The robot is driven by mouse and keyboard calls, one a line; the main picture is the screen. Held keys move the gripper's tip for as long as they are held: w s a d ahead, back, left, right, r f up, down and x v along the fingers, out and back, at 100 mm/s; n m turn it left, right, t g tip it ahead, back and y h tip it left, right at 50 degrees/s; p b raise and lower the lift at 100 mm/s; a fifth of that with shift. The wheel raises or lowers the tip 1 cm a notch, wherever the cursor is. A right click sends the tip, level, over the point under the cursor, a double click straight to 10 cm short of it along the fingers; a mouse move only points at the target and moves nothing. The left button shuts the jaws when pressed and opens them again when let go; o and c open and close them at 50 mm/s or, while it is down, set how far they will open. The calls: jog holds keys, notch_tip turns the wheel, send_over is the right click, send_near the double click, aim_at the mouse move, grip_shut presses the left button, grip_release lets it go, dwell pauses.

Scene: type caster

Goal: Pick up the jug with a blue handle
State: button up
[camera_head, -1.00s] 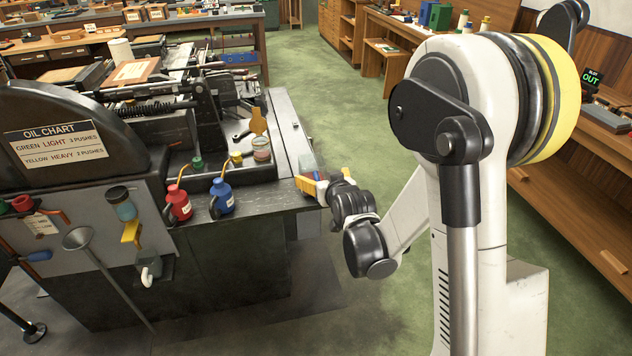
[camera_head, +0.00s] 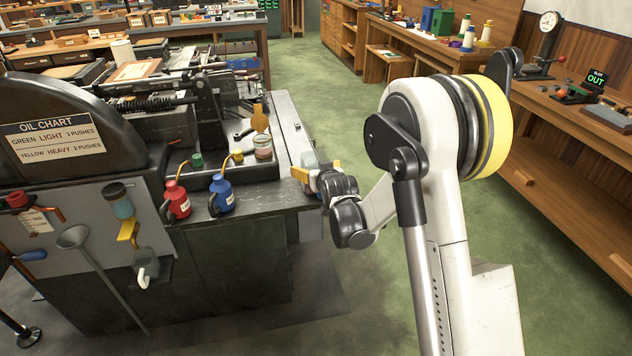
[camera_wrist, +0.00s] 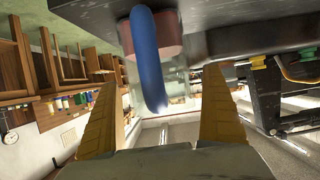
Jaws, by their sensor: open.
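A small translucent jug (camera_head: 309,159) stands at the right end of the dark machine's ledge in the head view, partly hidden behind my gripper (camera_head: 313,171). In the wrist view, its curved blue handle (camera_wrist: 150,65) shows large and near, with a dull reddish body (camera_wrist: 172,38) behind it. My gripper also shows in the wrist view (camera_wrist: 160,80), its two yellow fingers spread apart. The handle appears between them in the picture, with clear gaps to both sides. My gripper is open and holds nothing. Contact with the jug does not show.
A red oil can (camera_head: 178,201) and a blue oil can (camera_head: 222,195) stand left along the ledge. A small jar (camera_head: 263,146) stands behind them. The dark machine (camera_head: 225,260) fills the left. Green floor (camera_head: 315,80) is open behind; a wooden bench (camera_head: 565,170) is at right.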

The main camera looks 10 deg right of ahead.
jog(key=c, duration=1.5)
jog(key=shift+r, duration=0.1)
